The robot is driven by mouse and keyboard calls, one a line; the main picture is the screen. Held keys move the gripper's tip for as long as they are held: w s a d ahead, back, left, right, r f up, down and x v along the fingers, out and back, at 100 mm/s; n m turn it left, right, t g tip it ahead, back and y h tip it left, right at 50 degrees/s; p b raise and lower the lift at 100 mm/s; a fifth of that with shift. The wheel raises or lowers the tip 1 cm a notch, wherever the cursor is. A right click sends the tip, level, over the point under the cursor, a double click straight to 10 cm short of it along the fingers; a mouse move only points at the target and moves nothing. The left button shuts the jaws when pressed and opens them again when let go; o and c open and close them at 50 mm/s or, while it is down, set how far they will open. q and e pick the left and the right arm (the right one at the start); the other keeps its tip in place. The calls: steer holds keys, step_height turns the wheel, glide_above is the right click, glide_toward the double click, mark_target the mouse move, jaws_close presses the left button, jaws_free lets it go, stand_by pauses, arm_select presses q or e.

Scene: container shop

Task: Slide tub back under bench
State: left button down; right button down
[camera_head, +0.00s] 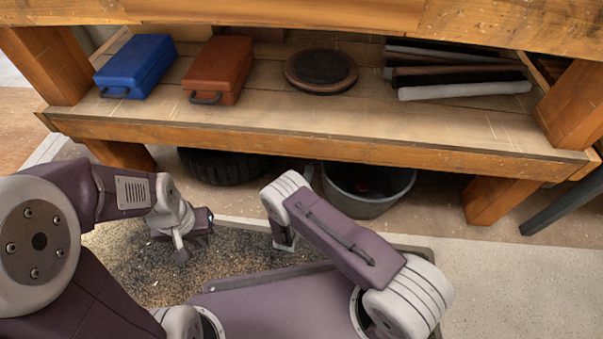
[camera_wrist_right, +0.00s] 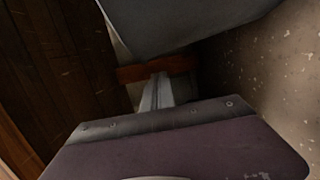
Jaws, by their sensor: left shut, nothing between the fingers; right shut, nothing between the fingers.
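The dark grey round tub (camera_head: 372,208) sits on the floor below the bench's lower shelf (camera_head: 320,148). Its back is hidden by the shelf, and its front bulges out past the shelf edge. Something dark reddish shows inside it. My right forearm crosses in front and to the left of the tub; my right gripper is mostly hidden there in the head view. In the right wrist view its shut, empty fingers (camera_wrist_right: 157,90) point toward a grey surface (camera_wrist_right: 185,25), likely the tub wall; contact cannot be told. My left gripper (camera_head: 186,250) is empty over the speckled mat, away from the tub.
A black tyre (camera_head: 225,167) lies under the shelf left of the tub. Bench legs stand at left (camera_head: 120,154) and right (camera_head: 495,200). The shelf holds a blue case (camera_head: 137,66), brown case (camera_head: 218,68), round discs (camera_head: 321,68) and rolls (camera_head: 460,90).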

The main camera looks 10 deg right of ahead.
arm_select(q)
steer(key=shift+s+d+r, duration=0.1)
steer(key=shift+d, duration=0.35)
arm_select(e)
steer(key=d, duration=0.1)
steer(key=s+d, duration=0.1)
steer(key=shift+d+r, duration=0.2)
steer(key=shift+d, duration=0.2)
